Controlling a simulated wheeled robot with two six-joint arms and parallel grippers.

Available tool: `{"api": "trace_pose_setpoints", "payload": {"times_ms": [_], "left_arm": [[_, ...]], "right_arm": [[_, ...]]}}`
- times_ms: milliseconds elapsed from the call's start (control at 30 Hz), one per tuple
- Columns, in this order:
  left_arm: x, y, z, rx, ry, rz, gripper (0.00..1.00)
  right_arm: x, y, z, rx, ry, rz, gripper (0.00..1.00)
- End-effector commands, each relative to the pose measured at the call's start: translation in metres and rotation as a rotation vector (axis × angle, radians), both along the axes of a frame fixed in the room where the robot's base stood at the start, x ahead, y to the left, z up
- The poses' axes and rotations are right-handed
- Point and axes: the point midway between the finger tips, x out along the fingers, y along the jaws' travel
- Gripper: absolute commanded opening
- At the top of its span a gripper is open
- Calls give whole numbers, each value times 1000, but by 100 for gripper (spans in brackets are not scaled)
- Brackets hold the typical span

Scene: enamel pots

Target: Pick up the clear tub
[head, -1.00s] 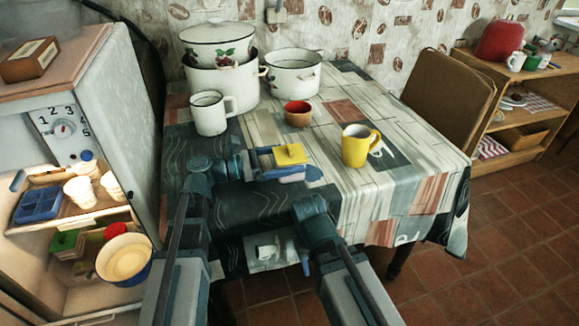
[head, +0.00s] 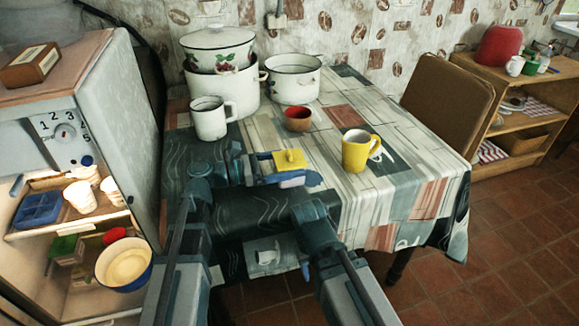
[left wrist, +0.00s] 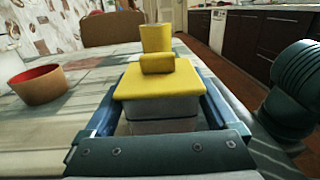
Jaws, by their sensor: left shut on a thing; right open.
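The clear tub (left wrist: 162,126) has a yellow lid with a block-like handle and fills the middle of the left wrist view. In the head view its yellow lid (head: 289,161) shows over the near part of the table. My left gripper (head: 291,178) is shut on the tub, with one blue finger along each side below the lid. Whether the tub's base touches the table is hidden. My right gripper (head: 279,264) is open, low by the table's near edge, and partly hidden by its own arm.
A yellow mug (head: 356,152) stands beyond the tub, and a red-brown bowl (head: 298,124) is behind it. White enamel pots (head: 292,88) and a white mug (head: 208,122) stand at the back left. An open fridge (head: 140,110) flanks the table (head: 400,208). The table's right side is clear.

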Motion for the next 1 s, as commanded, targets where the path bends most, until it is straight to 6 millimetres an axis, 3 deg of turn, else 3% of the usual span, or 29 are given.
{"api": "trace_pose_setpoints", "payload": {"times_ms": [267,700,1000], "left_arm": [[0,0,22,-1,0,0,21],[0,0,88,-1,0,0,21],[0,0,101,-1,0,0,21]], "right_arm": [[0,1,22,3,1,-1,43],[-1,1,88,7,2,-2,43],[-1,1,100,7,2,-2,43]]}}
